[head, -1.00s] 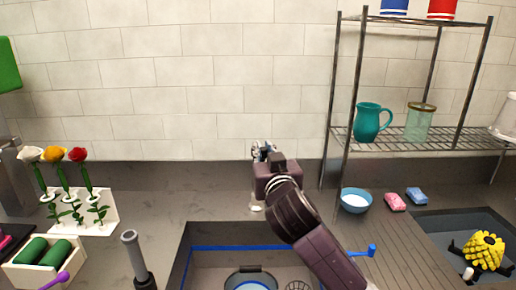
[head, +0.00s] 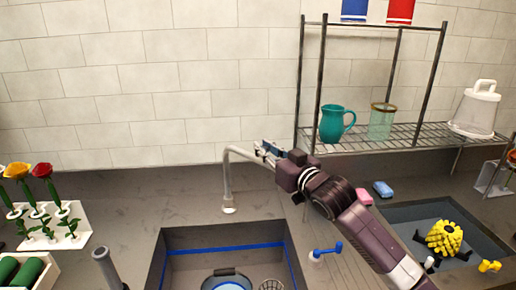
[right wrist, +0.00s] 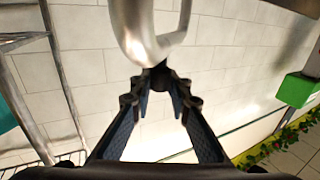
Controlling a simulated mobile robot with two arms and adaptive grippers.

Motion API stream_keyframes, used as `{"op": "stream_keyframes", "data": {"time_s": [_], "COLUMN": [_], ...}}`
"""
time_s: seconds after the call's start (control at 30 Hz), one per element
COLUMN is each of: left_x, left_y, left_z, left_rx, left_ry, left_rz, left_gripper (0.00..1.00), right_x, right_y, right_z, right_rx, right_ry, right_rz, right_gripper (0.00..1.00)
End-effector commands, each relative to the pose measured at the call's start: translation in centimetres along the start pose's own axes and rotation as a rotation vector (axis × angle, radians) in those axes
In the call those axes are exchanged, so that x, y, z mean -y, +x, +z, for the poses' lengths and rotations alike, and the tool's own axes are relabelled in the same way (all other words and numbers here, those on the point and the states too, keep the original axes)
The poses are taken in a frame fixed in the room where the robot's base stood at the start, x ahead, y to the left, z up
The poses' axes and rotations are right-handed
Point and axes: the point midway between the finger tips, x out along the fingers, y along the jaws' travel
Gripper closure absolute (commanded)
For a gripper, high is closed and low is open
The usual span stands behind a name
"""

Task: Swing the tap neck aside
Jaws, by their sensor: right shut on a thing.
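The tap is a pale metal pipe. Its foot (head: 229,208) stands on the counter behind the sink, and its bent neck (head: 242,153) reaches to the right over the counter. My right gripper (head: 268,151) is shut on the neck near its outer part, and its fingers partly hide the end. In the right wrist view the shiny curved neck (right wrist: 137,35) shows large in front of the gripper (right wrist: 160,85). My left gripper is not in view.
The sink (head: 205,237) with a blue line round it lies in front of the tap. A blue lever (head: 326,250) stands at its right. A wire rack (head: 400,135) with a teal jug (head: 334,123) and a glass jar (head: 381,120) stands behind my arm. Flowers (head: 42,171) stand at left.

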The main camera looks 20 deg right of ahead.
Motion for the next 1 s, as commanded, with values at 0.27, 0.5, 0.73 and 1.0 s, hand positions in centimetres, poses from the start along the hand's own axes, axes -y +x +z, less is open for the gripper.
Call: {"op": "stream_keyframes", "data": {"time_s": [0.27, 0.5, 0.73, 1.0], "left_x": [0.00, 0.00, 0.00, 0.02], "left_y": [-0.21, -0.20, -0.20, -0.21], "left_z": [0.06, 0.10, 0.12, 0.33], "left_rx": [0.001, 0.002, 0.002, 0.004], "left_ry": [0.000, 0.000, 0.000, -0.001], "left_rz": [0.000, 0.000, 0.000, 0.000], "left_gripper": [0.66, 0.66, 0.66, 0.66], "right_x": [-0.78, -0.81, -0.77, -0.63], "right_y": [0.16, 0.17, 0.17, 0.15], "right_z": [0.09, 0.11, 0.10, 0.09], "right_rx": [0.003, 0.003, 0.003, 0.002], "right_ry": [-0.004, -0.003, -0.003, -0.001], "right_rz": [0.005, 0.006, 0.005, 0.002], "right_gripper": [1.00, 1.00, 0.67, 0.66]}}
